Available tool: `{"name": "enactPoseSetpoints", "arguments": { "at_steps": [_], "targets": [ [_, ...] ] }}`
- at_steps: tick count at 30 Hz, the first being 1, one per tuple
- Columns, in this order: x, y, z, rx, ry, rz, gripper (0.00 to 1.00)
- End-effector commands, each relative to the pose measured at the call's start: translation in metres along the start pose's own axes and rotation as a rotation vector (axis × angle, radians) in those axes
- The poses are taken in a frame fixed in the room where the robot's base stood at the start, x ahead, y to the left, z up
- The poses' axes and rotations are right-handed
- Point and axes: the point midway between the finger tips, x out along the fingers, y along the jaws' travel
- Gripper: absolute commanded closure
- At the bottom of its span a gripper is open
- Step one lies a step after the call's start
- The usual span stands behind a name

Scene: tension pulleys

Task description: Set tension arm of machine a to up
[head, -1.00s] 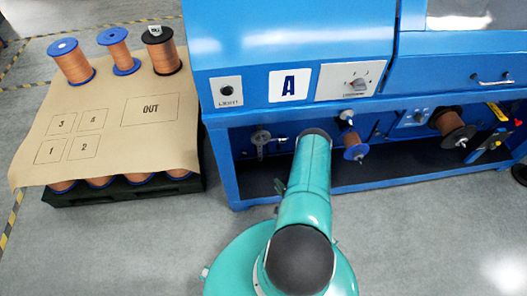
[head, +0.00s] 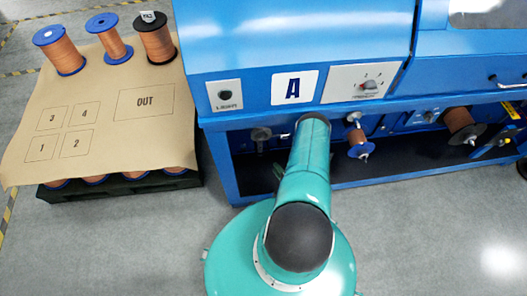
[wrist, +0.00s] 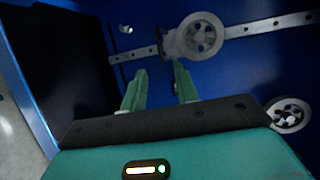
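Machine A, the blue cabinet with the white A label (head: 294,87), stands ahead of me. In the wrist view, a grey pulley wheel (wrist: 201,37) sits on a grey bracket on a metal rail (wrist: 270,25) across the blue panel. A second pulley wheel (wrist: 289,115) shows at the lower right, partly behind my gripper. My gripper (wrist: 160,83) has its two green fingers apart with nothing between them, below the upper pulley and not visibly touching it. In the head view, a small grey fitting (head: 260,134) shows under the cabinet, left of my arm. My arm hides my gripper there.
A paper-covered pallet (head: 110,100) with copper spools (head: 63,53) stands at the left. A small copper spool (head: 356,140) and a larger one (head: 462,124) are mounted under the cabinet, right of my arm. Grey floor (head: 420,230) is free in front.

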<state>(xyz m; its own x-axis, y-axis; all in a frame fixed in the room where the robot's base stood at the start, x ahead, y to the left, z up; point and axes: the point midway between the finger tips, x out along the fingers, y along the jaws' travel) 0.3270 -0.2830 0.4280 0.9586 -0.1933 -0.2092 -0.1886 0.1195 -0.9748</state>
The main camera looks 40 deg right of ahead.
Motion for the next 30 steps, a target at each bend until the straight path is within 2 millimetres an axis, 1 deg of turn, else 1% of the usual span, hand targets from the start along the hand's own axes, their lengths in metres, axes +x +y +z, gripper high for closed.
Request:
{"name": "enactPoseSetpoints", "arguments": {
  "at_steps": [5, 15, 18, 21, 24, 30],
  "targets": [
    [0.027, 0.001, 0.001, -0.002, -0.002, -0.001, 0.7],
    [0.094, 0.001, 0.001, -0.002, -0.002, -0.001, 0.7],
    [0.11, 0.001, 0.0, -0.001, -0.001, 0.0, 0.7],
    [0.122, 0.0, 0.0, -0.002, -0.001, -0.001, 0.7],
    [0.128, 0.0, -0.001, -0.001, -0.001, 0.001, 0.7],
    [0.129, 0.0, -0.001, 0.0, 0.001, 0.0, 0.7]
  ]
}}
